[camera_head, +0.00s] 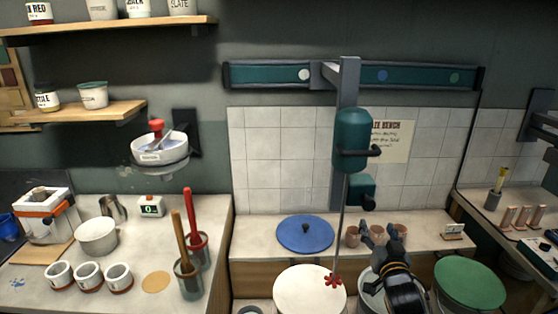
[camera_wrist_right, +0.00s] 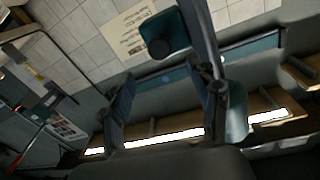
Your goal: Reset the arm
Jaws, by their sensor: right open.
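My right gripper (camera_head: 377,234) reaches up from the lower right in the head view, over a bucket (camera_head: 372,291) at the bench front. In the right wrist view its two fingers (camera_wrist_right: 168,85) stand apart with nothing between them. It is open and empty. Small terracotta cups (camera_head: 352,237) stand just behind its fingers; whether it touches them I cannot tell. My left gripper is not in the head view.
A teal mixer (camera_head: 352,140) hangs from a rail, its thin shaft ending in a red paddle (camera_head: 333,280) over a round white top (camera_head: 309,292). A blue lid (camera_head: 305,234) lies left. A green lid (camera_head: 469,284) is right of my arm. Pots with red and wooden handles (camera_head: 190,279) stand left.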

